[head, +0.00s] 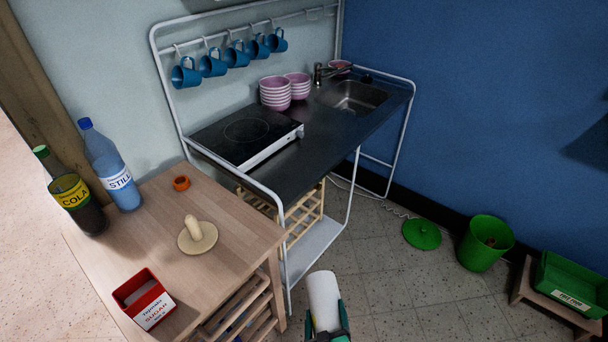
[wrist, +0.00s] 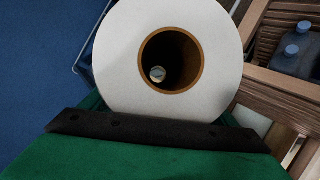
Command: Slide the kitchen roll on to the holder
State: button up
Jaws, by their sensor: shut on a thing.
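The kitchen roll (head: 323,298) is white and held upright or slightly tilted in my gripper (head: 328,328), low at the bottom centre of the head view. The roll (wrist: 115,50) fills the top middle of the wrist view, seen end-on with its brown core open. A small pale round thing (wrist: 157,74) shows through the core; I cannot tell what it is. The holder (head: 197,237) is a pale round base with a short upright peg, bare, on the wooden table. The roll is to the right of the holder, off the table's edge, apart from it.
On the wooden table (head: 235,222) stand a cola bottle (head: 75,200), a water bottle (head: 112,170), an orange ring (head: 181,183) and a red sugar box (head: 145,298) near the holder. The kitchen unit (head: 300,165) stands behind. Open floor lies right, before a green bin (head: 485,243).

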aim_at(315, 317)
jog(key=shift+w+a+f, duration=0.1)
jog(key=shift+w+a, duration=0.15)
jog(key=shift+a, duration=1.55)
jog(key=shift+w+a, duration=0.15)
jog(key=shift+a, duration=0.65)
jog(key=shift+w+a, duration=0.15)
jog(key=shift+a, duration=0.65)
